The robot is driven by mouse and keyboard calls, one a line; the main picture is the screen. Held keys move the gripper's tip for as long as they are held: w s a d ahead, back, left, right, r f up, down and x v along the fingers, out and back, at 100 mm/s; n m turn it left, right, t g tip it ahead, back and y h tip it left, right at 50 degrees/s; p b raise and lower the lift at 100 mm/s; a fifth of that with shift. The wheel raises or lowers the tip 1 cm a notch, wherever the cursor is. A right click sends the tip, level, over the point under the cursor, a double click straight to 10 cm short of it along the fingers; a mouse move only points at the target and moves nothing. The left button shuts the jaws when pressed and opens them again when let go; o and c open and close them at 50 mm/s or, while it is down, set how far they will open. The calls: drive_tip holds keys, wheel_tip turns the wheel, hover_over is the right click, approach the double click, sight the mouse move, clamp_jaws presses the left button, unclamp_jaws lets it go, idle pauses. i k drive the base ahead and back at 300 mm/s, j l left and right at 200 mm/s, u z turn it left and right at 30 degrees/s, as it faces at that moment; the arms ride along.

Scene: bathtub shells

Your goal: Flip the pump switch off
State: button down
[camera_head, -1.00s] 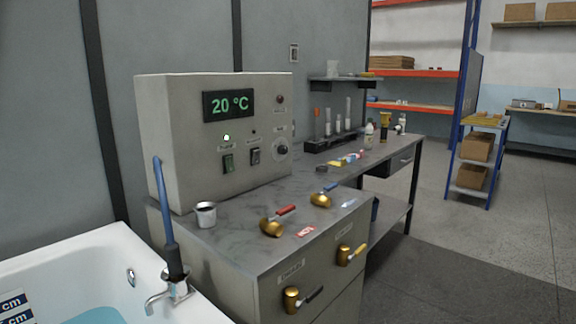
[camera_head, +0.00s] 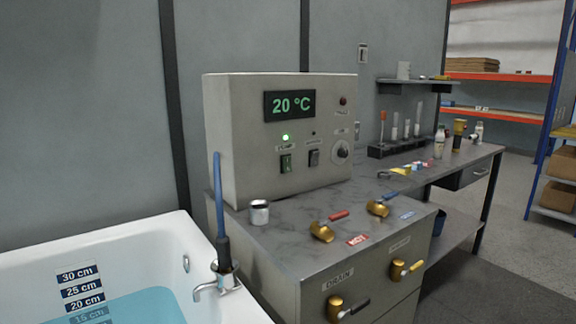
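The grey control box (camera_head: 240,150) stands on the counter beside the tub, with a green display reading 20 °C (camera_head: 290,105). On its front are a green rocker switch (camera_head: 286,163) and a dark rocker switch (camera_head: 314,158). A lit green lamp (camera_head: 285,137) sits above the green switch, over a small label that looks like "PUMP". A knob (camera_head: 342,152) is to the right of the switches. The exact tilt of the rockers is too small to tell. My gripper is not in view.
The white bathtub (camera_head: 150,232) holding blue water is at left, with a faucet (camera_head: 217,284) and blue hose at its corner. A metal cup (camera_head: 259,212) and brass valves (camera_head: 322,231) stand on the counter before the box. A drain valve (camera_head: 336,308) juts from the counter front.

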sight(287, 167)
drive_tip(key=i+z, duration=0.15)
drive_tip(key=z, duration=0.2)
drive_tip(key=i+z, duration=0.15)
drive_tip(key=z, duration=0.25)
drive_tip(key=i+j+z, duration=0.15)
drive_tip(key=z, duration=0.2)
